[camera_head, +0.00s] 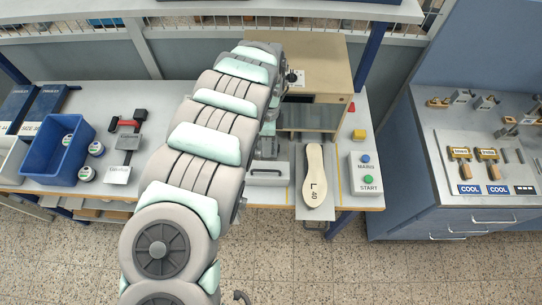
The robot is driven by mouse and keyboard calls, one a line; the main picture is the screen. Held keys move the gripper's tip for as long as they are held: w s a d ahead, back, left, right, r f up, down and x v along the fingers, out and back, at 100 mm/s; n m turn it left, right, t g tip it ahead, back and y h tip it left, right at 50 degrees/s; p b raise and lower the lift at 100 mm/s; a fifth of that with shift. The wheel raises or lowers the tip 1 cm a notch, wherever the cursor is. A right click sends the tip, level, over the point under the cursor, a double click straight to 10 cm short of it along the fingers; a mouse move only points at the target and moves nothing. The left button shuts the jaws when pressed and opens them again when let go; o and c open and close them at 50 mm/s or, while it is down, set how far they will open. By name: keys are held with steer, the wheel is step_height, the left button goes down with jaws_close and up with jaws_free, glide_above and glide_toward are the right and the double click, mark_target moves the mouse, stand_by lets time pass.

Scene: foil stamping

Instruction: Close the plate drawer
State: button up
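A grey drawer (267,180) with a handle sits low at the front of the beige stamping machine (318,70), left of the sole slide. It appears to stick out toward the table's front edge, but my arm covers its left part, so how far is hard to tell. The end of my arm comes down behind my larger links, with my gripper (268,148) just above and behind the drawer front. Its fingers are not clear, and I cannot tell whether they touch the handle.
A sole marked L 40 (314,178) lies on a grey slide (313,213) right of the drawer. A button box (366,174) stands further right. A blue bin (59,150) and a red-handled tool (127,124) are on the left. A cabinet (470,150) stands right, across a gap.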

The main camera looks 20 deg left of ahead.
steer(key=p, duration=0.1)
glide_above(267, 166)
steer(key=s+d, duration=0.1)
steer(key=s, duration=0.1)
steer(key=f, duration=0.8)
steer(key=shift+s+d+f, duration=0.15)
steer(key=shift+s+f, duration=0.05)
steer(key=shift+f, duration=0.15)
steer(key=shift+s+f, duration=0.1)
steer(key=shift+f, duration=0.65)
steer(key=shift+c, duration=0.3)
jaws_close()
